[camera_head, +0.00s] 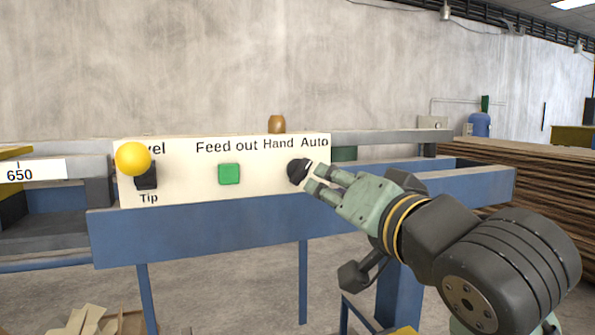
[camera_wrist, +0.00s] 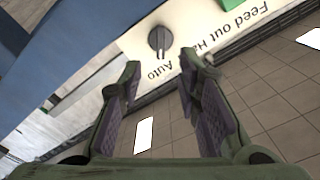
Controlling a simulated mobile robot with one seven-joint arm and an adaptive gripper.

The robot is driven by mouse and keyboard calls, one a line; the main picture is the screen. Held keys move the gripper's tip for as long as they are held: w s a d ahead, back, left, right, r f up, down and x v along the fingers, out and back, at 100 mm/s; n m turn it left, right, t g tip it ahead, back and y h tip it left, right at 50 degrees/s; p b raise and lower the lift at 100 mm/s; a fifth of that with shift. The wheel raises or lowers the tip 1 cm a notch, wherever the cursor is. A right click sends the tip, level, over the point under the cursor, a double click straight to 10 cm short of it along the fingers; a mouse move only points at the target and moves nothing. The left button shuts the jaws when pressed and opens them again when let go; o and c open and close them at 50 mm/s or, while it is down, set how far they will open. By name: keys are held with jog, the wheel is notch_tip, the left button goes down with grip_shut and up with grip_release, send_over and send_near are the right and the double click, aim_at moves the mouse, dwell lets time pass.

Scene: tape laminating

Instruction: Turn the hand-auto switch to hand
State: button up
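The hand-auto switch (camera_head: 297,171) is a black rotary knob at the right end of a cream control panel, under the printed words Hand and Auto. It also shows in the wrist view (camera_wrist: 158,41), just beyond the fingertips. My gripper (camera_head: 318,180) comes in from the right, close to the knob. In the wrist view the two fingers (camera_wrist: 160,65) are spread with a gap between them, and nothing is held. The knob lies ahead of this gap; whether a finger touches it cannot be told.
The panel (camera_head: 260,185) also bears a green button (camera_head: 229,174) and a lever with a yellow ball (camera_head: 132,159) at the left. The panel sits on a blue frame (camera_head: 200,230). Stacked boards (camera_head: 520,180) stand at the right.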

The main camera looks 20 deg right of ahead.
aim_at(303, 173)
jog(key=w+p, duration=0.1)
jog(key=w, duration=0.4)
jog(key=w+p, duration=0.2)
jog(key=w, duration=0.3)
jog(key=shift+a+r, duration=0.1)
jog(key=shift+a, duration=0.1)
jog(key=shift+c, duration=0.5)
grip_shut()
